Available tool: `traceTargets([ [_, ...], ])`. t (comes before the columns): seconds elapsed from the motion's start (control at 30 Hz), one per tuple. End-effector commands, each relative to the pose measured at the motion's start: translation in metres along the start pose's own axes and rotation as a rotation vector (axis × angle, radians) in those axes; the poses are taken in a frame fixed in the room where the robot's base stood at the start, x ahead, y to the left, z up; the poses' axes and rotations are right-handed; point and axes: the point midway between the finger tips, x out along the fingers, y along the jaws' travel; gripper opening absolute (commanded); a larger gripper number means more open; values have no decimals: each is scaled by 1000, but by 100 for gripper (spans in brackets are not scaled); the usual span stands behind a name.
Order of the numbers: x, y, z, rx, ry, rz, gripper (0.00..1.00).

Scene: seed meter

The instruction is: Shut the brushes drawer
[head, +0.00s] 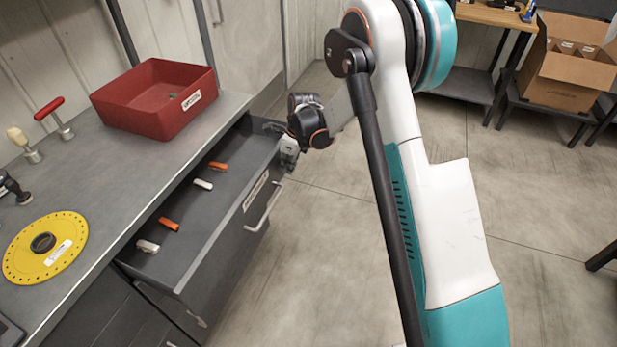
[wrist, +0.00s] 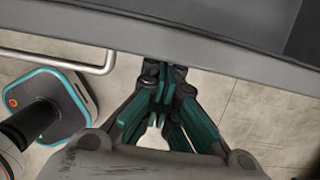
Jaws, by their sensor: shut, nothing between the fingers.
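The brushes drawer (head: 225,243) is a dark grey drawer pulled out of the bench, with a pale label and a silver bar handle (head: 264,208) on its front. Several small orange and white items lie in it. My gripper (head: 290,150) is at the far end of the drawer front, by its top edge. In the wrist view my gripper (wrist: 165,72) is shut and empty, its fingertips close to the drawer front (wrist: 215,58). I cannot tell whether they touch it. The handle (wrist: 75,62) shows to the left of the fingers.
A red bin (head: 155,112), a yellow disc (head: 45,245) and several hand tools stand on the grey bench top (head: 110,165). A cardboard box (head: 570,65) sits on a low shelf at the far right.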

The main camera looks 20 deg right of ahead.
Motion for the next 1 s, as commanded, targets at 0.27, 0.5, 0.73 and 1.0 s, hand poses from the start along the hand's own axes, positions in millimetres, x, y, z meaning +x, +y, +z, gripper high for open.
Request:
traceTargets([
  [0.27, 20, -1, 78, -3, -1, 0, 0],
  [0.5, 34, 0, 136, -2, -1, 0, 0],
  [0.73, 44, -1, 176, -1, 0, -1, 0],
  [1.0, 50, -1, 197, 1, 0, -1, 0],
])
